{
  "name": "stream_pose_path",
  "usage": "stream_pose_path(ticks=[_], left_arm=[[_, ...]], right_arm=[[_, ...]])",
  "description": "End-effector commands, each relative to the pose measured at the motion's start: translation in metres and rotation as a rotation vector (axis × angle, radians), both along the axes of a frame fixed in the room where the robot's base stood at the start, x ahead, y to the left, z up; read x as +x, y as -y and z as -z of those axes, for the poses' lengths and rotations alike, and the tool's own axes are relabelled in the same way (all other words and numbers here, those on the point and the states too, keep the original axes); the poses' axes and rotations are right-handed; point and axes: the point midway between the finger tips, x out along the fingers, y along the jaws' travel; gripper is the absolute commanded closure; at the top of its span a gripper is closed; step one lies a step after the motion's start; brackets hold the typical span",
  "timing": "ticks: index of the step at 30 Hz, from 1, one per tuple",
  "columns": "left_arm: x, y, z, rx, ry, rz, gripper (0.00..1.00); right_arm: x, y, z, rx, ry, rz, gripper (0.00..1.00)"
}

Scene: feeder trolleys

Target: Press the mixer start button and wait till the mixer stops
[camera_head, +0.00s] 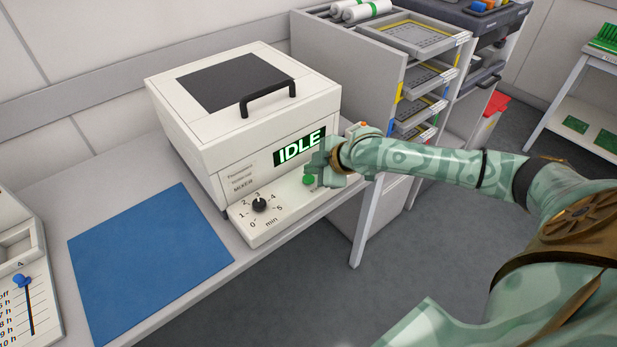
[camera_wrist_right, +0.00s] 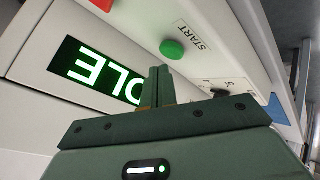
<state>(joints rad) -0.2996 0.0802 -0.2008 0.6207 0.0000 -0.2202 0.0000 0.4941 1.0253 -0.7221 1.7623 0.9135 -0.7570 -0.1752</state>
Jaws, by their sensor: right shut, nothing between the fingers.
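The mixer (camera_head: 245,120) is a cream box with a closed lid and a black handle on the bench. Its display (camera_head: 300,146) reads IDLE in green, and part of it shows in the right wrist view (camera_wrist_right: 95,75). The green start button (camera_head: 309,180) is on the front ledge; in the right wrist view the button (camera_wrist_right: 172,49) sits beside a START label. The timer dial (camera_head: 259,205) points near 3. My right gripper (camera_head: 322,168) is shut and empty, close to the button; in the wrist view its fingertips (camera_wrist_right: 160,72) are just short of it, and contact cannot be told.
A blue mat (camera_head: 150,262) lies on the bench left of the mixer. A device with a blue slider (camera_head: 22,281) is at the far left. A shelf unit with trays (camera_head: 420,38) stands behind my right arm. A white side table (camera_head: 575,85) is at the far right.

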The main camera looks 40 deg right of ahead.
Motion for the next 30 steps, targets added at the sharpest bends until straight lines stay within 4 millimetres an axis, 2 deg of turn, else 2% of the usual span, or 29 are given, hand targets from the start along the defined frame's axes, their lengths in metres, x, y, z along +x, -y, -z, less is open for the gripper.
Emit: stream_pose_path(ticks=[19,30], left_arm=[[-0.0003,-0.0003,-0.0002,0.0,-0.001,-0.001,0.48],[0.0004,-0.0004,-0.0029,0.001,0.001,-0.001,0.48]], right_arm=[[0.0,0.0,0.0002,0.0,0.0,0.0,1.0],[-0.0003,0.0001,0.0082,0.0,0.0,0.0,1.0]])
